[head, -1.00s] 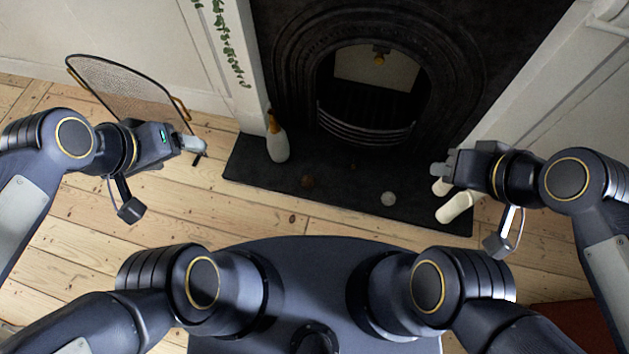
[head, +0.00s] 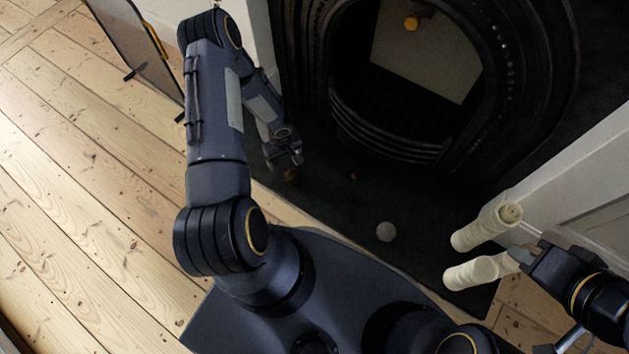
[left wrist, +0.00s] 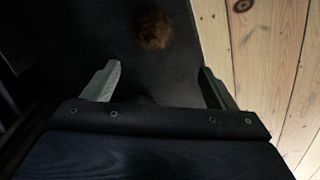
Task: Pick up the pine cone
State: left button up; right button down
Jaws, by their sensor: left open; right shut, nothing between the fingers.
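The pine cone (head: 290,175) is a small brown lump on the dark hearth, just below my left gripper in the head view. In the left wrist view the pine cone (left wrist: 155,30) lies beyond the fingertips, near the hearth's edge with the floorboards. My left gripper (head: 285,160) is open and empty above the hearth, its fingers (left wrist: 160,82) spread apart with the cone ahead of the gap. My right gripper (head: 517,254) is shut and empty, beside the cream rolls at the right.
Two cream rolls (head: 474,271) lie at the hearth's right end. A pale round ball (head: 386,231) and a tiny orange-brown item (head: 353,176) lie on the dark hearth (head: 340,210). The fireplace grate (head: 390,140) stands behind. A mesh screen (head: 135,40) is at upper left.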

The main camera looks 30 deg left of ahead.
aim_at(291, 171)
pick_arm(q)
jog(key=f, duration=0.2)
jog(key=d+f+b, duration=0.1)
jog(key=f, duration=0.2)
jog(key=shift+d+f, duration=0.35)
jog(key=shift+d, duration=0.05)
notch_tip(291, 171, down, 5)
jog(key=b, duration=0.3)
jog(key=shift+w+f, duration=0.15)
jog(key=shift+f, duration=0.05)
jog(key=shift+a, duration=0.1)
jog(key=shift+r, duration=0.1)
jog(key=c, duration=1.1)
